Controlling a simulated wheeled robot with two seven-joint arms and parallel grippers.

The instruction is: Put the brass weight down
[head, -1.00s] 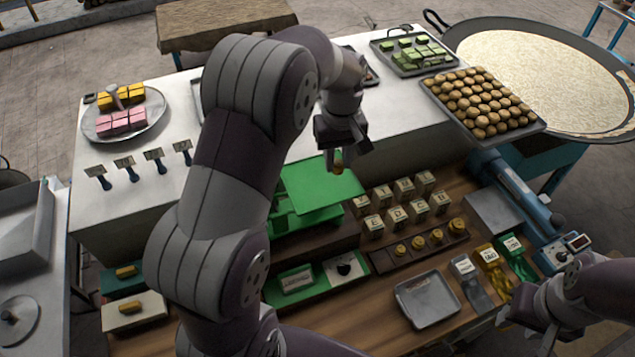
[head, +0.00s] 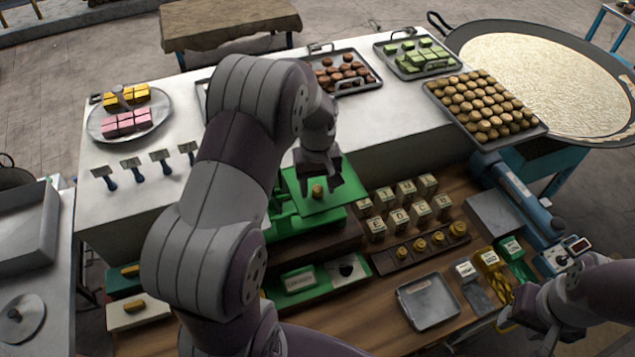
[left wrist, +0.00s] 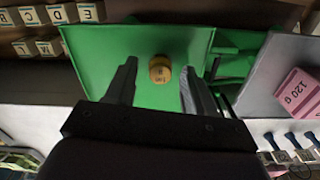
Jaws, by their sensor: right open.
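The brass weight (head: 317,190) is a small round knob-like piece with a marked top. It stands on the flat green plate (head: 338,200) of the green scale. In the left wrist view the weight (left wrist: 160,72) is upright, near the middle of the green plate (left wrist: 95,55). My left gripper (head: 321,183) is low over the plate, its fingers on either side of the weight. The left wrist view shows the left gripper (left wrist: 160,82) open, with gaps between both fingers and the weight. My right gripper (head: 518,308) is open at the lower right, near the bags.
A row of brass weights (head: 420,244) in a dark holder and several lettered blocks (head: 396,218) stand right of the scale. A grey tray (head: 428,302) lies in front. In the left wrist view, a pink block (left wrist: 297,95) marked 120 g rests on a grey pan (left wrist: 268,75).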

